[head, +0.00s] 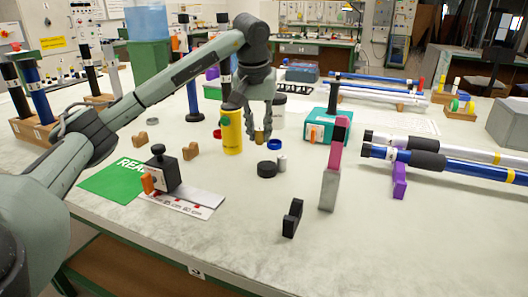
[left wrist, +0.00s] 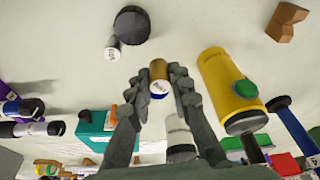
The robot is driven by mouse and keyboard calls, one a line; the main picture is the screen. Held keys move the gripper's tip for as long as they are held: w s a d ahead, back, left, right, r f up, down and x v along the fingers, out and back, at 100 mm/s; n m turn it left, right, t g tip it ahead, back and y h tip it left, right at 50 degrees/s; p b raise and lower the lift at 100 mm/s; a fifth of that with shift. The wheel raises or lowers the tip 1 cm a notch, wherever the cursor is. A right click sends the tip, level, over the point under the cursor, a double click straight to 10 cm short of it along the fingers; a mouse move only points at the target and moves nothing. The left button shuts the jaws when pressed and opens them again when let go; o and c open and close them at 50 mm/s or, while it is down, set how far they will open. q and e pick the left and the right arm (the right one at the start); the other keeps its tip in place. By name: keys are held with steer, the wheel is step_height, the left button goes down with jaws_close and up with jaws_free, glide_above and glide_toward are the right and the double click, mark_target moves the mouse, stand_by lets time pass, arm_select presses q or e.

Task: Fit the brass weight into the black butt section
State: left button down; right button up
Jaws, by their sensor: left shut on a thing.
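My left gripper (head: 260,128) is shut on the brass weight (head: 260,136), a small brass cylinder held above the table beside the yellow bottle (head: 231,132). In the left wrist view the brass weight (left wrist: 158,70) sits between the two fingers (left wrist: 158,85), with a white and blue label on its end. Several dark tubes stand at the left; a black one (head: 14,88) is upright in a wooden block (head: 33,133), and another (head: 87,68) stands farther back. I cannot tell which is the black butt section. My right gripper is not in view.
A black disc (head: 267,169) and a silver cylinder (head: 282,163) lie below the gripper. A teal box (head: 318,128) stands to the right. Blue rods (head: 450,164) lie at the right. The front middle is mostly clear.

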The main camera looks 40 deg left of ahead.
arm_select(q)
steer(key=shift+f, duration=2.85)
steer(key=shift+f, duration=0.15)
steer(key=c, duration=1.4)
jaws_free()
